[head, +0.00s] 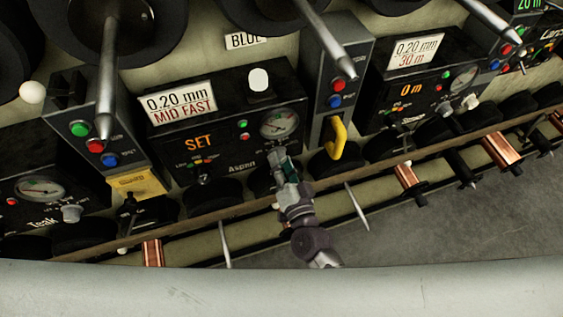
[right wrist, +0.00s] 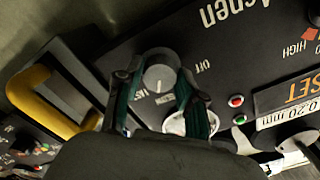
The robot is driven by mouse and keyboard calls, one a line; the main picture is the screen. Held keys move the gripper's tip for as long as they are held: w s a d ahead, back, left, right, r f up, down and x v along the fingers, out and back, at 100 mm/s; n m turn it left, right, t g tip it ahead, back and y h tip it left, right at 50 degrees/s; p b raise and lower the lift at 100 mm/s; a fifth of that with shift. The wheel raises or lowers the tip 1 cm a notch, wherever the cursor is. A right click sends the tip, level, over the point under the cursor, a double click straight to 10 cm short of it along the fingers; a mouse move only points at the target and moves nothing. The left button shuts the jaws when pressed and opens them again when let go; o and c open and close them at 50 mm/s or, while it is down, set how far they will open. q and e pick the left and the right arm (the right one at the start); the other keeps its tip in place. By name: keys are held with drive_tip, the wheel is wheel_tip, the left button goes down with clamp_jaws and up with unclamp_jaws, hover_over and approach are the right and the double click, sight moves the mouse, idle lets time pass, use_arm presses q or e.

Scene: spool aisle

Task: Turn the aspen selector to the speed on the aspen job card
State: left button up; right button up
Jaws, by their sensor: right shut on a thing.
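The Aspen panel (head: 226,118) stands in the middle of the head view, with an orange SET on its display (head: 198,143). Its job card (head: 178,103) reads 0.20 mm MID FAST. My right gripper (head: 282,158) is at the panel's lower right and hides the selector there. In the right wrist view the grey round Aspen selector (right wrist: 160,77) sits between the teal fingers of my right gripper (right wrist: 158,88), which is shut on it. Words around it include OFF and what looks like FAST; its exact setting is too small to tell. My left gripper is out of view.
A yellow handle (head: 338,138) stands out close to the right of my right gripper. Metal spindles (head: 107,85) jut from the rack above. A neighbouring panel (head: 425,72) shows 0 m. A rail (head: 230,203) and copper spools (head: 408,180) lie below.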

drive_tip(key=shift+m, duration=2)
drive_tip(key=o, duration=1.1)
drive_tip(key=shift+o, duration=0.2)
drive_tip(key=v, duration=1.2)
